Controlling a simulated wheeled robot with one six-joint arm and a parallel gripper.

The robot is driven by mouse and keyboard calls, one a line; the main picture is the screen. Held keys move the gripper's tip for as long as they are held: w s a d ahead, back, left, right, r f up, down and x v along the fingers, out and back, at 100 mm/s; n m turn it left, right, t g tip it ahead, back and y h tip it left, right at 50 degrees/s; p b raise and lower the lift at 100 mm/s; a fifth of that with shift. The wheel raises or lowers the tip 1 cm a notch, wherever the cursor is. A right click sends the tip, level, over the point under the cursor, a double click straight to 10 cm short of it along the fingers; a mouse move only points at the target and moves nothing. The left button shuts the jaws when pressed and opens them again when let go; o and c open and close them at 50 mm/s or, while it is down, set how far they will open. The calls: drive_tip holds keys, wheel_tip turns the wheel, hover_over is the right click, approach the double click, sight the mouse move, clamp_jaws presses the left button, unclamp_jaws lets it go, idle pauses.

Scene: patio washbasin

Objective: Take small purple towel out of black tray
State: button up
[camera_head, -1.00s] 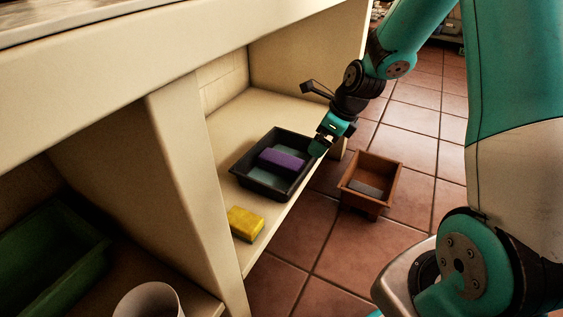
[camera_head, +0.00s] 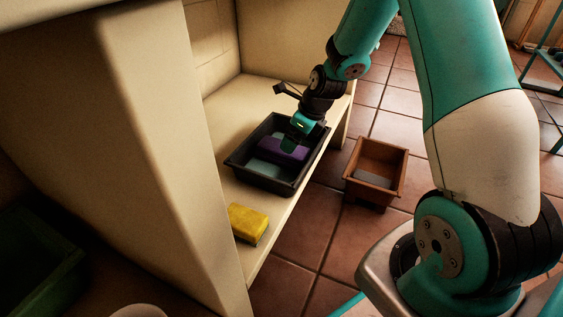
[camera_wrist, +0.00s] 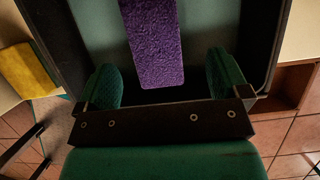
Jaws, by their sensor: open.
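The small purple towel (camera_head: 281,150) lies folded in the black tray (camera_head: 233,165) on the cream shelf. In the wrist view the purple towel (camera_wrist: 152,45) extends down from the top edge, with its near end between and just beyond my fingertips. My gripper (camera_head: 293,141) is over the tray, partly covering the towel's right end. In the wrist view my gripper (camera_wrist: 162,75) is open, one green finger on each side of the towel's line, with gaps between. The black tray (camera_wrist: 262,45) surrounds the towel there. Whether the fingertips reach towel height is hard to tell.
A pale blue-grey item (camera_head: 262,170) lies under the towel in the tray. A yellow sponge (camera_head: 247,223) sits on the shelf near the tray. A brown box (camera_head: 376,165) stands on the tiled floor to the right. The shelf's upright wall (camera_head: 165,150) is at left.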

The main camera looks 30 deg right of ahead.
sight(282, 153)
drive_tip(key=b+x, duration=0.1)
drive_tip(key=x, duration=0.1)
drive_tip(key=b+x, duration=0.4)
drive_tip(key=shift+a+f, duration=0.2)
drive_tip(key=shift+a, duration=0.2)
drive_tip(key=shift+r, duration=0.15)
drive_tip(key=c, duration=1.1)
drive_tip(key=shift+r, duration=0.1)
drive_tip(key=shift+c, duration=0.2)
